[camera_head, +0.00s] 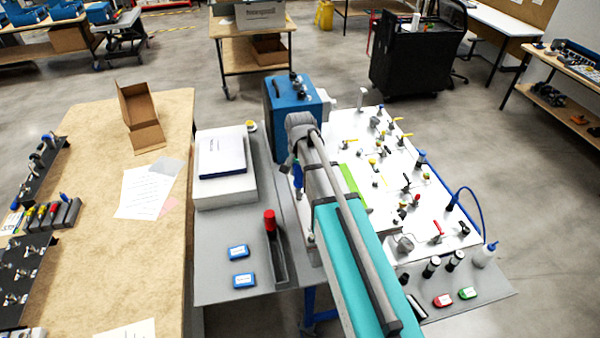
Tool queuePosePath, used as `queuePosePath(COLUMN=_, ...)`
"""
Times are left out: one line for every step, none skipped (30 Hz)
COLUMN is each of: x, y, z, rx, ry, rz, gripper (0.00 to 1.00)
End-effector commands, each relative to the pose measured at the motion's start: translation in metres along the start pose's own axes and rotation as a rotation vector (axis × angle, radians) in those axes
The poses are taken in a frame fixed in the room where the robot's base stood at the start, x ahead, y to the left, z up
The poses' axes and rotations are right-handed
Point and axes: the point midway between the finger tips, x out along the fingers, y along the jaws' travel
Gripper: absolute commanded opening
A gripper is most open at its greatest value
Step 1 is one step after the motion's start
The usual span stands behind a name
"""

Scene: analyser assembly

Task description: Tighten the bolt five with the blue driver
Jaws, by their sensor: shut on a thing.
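My arm reaches from the lower right up to the middle, and my gripper (294,161) is small and partly hidden beneath its far end. It is shut on the blue driver (297,176), whose blue handle shows just below the arm, left of the white panel (345,128). The driver's tip is hard to make out. The panel carries several small fittings with coloured handles. I cannot tell which is bolt five, and my arm covers part of the panel's left side.
A blue case (283,120) stands behind my gripper. To the left are a white box (224,189) and a red-handled driver (270,222) at a dark tray (281,262). Two blue boxes (238,252) lie nearby. A bottle (485,256) stands at the panel's right.

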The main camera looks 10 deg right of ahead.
Motion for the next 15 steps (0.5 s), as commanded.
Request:
queuePosePath(x=0.0011, y=0.0001, z=-0.0001, rx=0.0, ry=0.0, rz=0.0, gripper=0.0)
queuePosePath(x=0.0014, y=0.0001, z=-0.0001, rx=0.0, ry=0.0, rz=0.0, gripper=0.0)
queuePosePath(x=0.0018, y=0.0001, z=-0.0001, rx=0.0, ry=0.0, rz=0.0, gripper=0.0)
queuePosePath(x=0.0021, y=0.0001, z=-0.0001, rx=0.0, ry=0.0, rz=0.0, gripper=0.0)
queuePosePath(x=0.0024, y=0.0001, z=-0.0001, rx=0.0, ry=0.0, rz=0.0, gripper=0.0)
queuePosePath(x=0.0029, y=0.0002, z=-0.0001, rx=0.0, ry=0.0, rz=0.0, gripper=0.0)
queuePosePath(x=0.0032, y=0.0002, z=-0.0001, rx=0.0, ry=0.0, rz=0.0, gripper=0.0)
queuePosePath(x=0.0035, y=0.0002, z=-0.0001, rx=0.0, ry=0.0, rz=0.0, gripper=0.0)
queuePosePath(x=0.0039, y=0.0002, z=-0.0002, rx=0.0, ry=0.0, rz=0.0, gripper=0.0)
queuePosePath(x=0.0042, y=0.0002, z=-0.0002, rx=0.0, ry=0.0, rz=0.0, gripper=0.0)
queuePosePath(x=0.0045, y=0.0002, z=-0.0002, rx=0.0, ry=0.0, rz=0.0, gripper=0.0)
queuePosePath(x=0.005, y=0.0002, z=-0.0002, rx=0.0, ry=0.0, rz=0.0, gripper=0.0)
queuePosePath(x=0.0053, y=0.0002, z=-0.0002, rx=0.0, ry=0.0, rz=0.0, gripper=0.0)
queuePosePath(x=0.0056, y=0.0002, z=-0.0002, rx=0.0, ry=0.0, rz=0.0, gripper=0.0)
queuePosePath(x=0.006, y=0.0002, z=-0.0003, rx=0.0, ry=0.0, rz=0.0, gripper=0.0)
